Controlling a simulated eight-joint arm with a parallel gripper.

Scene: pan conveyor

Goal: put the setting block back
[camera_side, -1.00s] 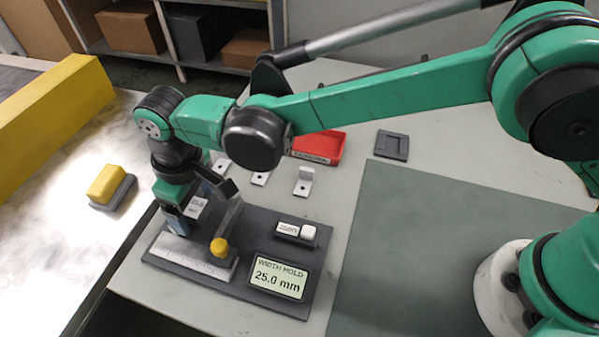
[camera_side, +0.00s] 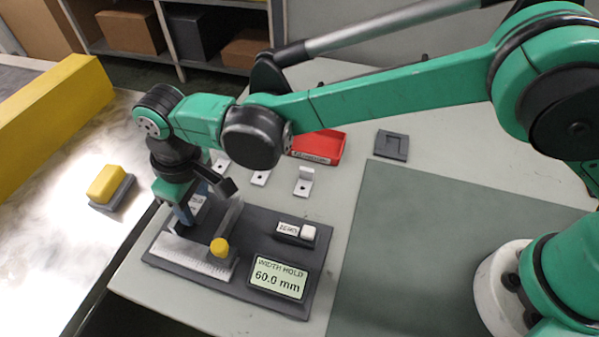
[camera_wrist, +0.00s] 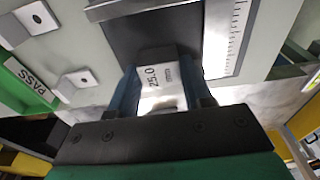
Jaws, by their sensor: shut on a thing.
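The setting block (camera_wrist: 160,88) is a light grey block marked 25.0 mm. In the wrist view my gripper (camera_wrist: 162,78) is shut on it, one blue finger on each side. In the side view my gripper (camera_side: 187,212) is low over the back left of the dark width gauge (camera_side: 262,226). There the block is mostly hidden by the fingers, and I cannot tell whether it touches the gauge. The gauge has a ruled scale (camera_side: 190,258), a yellow knob (camera_side: 220,246) and a display (camera_side: 278,279) reading WIDTH HOLD 60.0 mm. A dark square holder (camera_side: 391,146) lies empty at the back of the table.
A green PASS bin (camera_wrist: 30,86) shows in the wrist view. On the left, the conveyor carries a yellow-topped piece (camera_side: 106,184) beside a yellow rail (camera_side: 55,120).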

